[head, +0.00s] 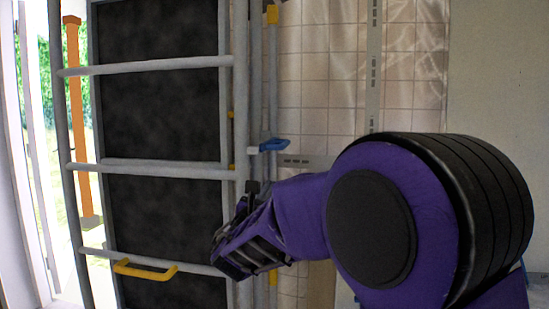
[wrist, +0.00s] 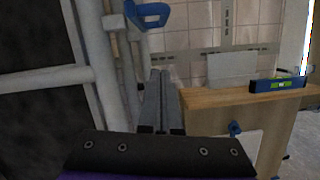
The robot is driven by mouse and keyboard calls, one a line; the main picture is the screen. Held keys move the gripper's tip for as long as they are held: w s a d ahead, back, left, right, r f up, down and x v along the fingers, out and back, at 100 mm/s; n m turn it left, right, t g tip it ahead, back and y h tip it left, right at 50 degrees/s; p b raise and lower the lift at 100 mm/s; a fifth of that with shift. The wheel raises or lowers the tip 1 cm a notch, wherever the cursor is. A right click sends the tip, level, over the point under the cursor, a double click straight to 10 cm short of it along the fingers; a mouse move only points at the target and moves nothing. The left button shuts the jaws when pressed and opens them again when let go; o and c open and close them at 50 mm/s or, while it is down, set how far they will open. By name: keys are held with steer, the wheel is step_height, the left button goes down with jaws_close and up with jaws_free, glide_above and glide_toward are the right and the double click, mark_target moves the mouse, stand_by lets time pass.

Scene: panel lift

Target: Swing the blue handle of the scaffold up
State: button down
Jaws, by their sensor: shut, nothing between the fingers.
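The blue handle (head: 272,145) sticks out to the right from the scaffold's (head: 243,100) grey upright in the head view. In the wrist view, the blue handle (wrist: 148,14) is at the top, beyond and above my fingertips. My gripper (wrist: 162,76) is shut and empty, its fingers side by side and pointing away. In the head view my gripper (head: 250,192) is below and slightly left of the blue handle, near the scaffold upright. It is apart from the handle in the wrist view. My wrist hides part of the lower upright.
A yellow handle (head: 145,270) is on a lower scaffold rung. A dark panel (head: 160,120) stands behind the rungs. In the wrist view, a wooden bench (wrist: 215,100) with a blue level (wrist: 277,86) is on the right. A tiled wall (head: 330,60) is behind.

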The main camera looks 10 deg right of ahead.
stand_by(0.3)
steer(key=w+d+r+p, duration=0.1)
steer(key=w+d+r, duration=0.3)
steer(key=w+r, duration=0.2)
steer(key=shift+w+r, duration=0.2)
steer(key=shift+w, duration=1.15)
steer(key=shift+d, duration=0.1)
